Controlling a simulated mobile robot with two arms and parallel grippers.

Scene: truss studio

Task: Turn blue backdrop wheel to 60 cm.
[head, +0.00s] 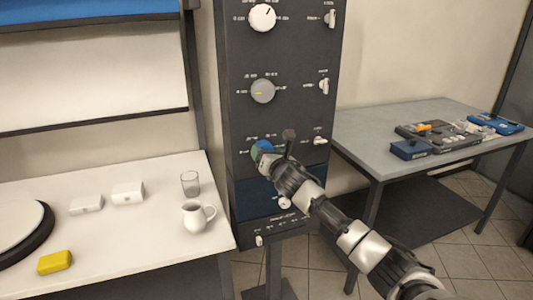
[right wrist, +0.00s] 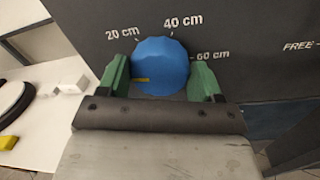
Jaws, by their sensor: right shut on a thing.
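The blue backdrop wheel (right wrist: 160,62) is a scalloped round knob on the dark panel. The labels 20 cm, 40 cm and 60 cm run around it from upper left to right in the right wrist view. Its short yellow mark lies on the left side, below the 20 cm label and well away from 60 cm. My right gripper (right wrist: 160,77) is shut on the wheel, with a green finger at its left and right sides. In the head view the wheel (head: 261,147) is partly hidden by this gripper (head: 264,154). My left gripper is not in view.
Above on the panel (head: 232,60) are a grey knob (head: 263,91), a white knob (head: 263,17) and small switches. A white table at left holds a mug (head: 196,217), a glass (head: 190,183) and a yellow block (head: 55,262). A grey table (head: 385,125) stands at right.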

